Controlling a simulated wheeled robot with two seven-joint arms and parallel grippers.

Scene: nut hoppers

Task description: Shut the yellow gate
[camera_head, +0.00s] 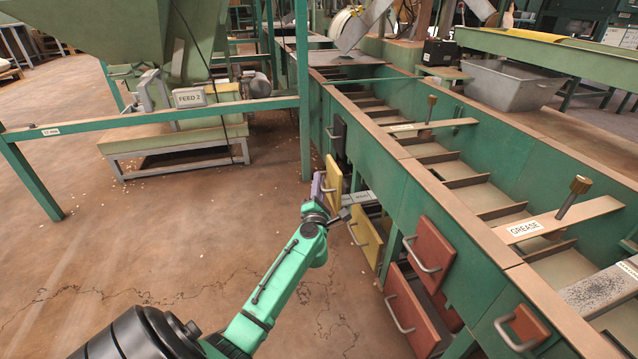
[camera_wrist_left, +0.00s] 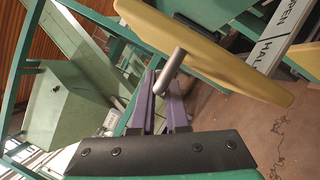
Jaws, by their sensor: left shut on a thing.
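The yellow gate (camera_head: 368,241) is a flat panel with a metal bar handle, on the left side of the green hopper row in the head view. It also shows large at the top of the left wrist view (camera_wrist_left: 215,50). My left gripper (camera_head: 345,213) is at this gate, its purple fingers (camera_wrist_left: 165,105) shut on the grey handle (camera_wrist_left: 172,70). A pale strip (camera_wrist_left: 285,50) marked "OPEN" and "HALF" runs beside the gate. The fingertips are small in the head view. My right gripper is not in view.
Red panels with handles (camera_head: 434,245) are nearer along the row. A green post (camera_head: 303,90) and rail stand behind. The brown floor to the left is mostly clear.

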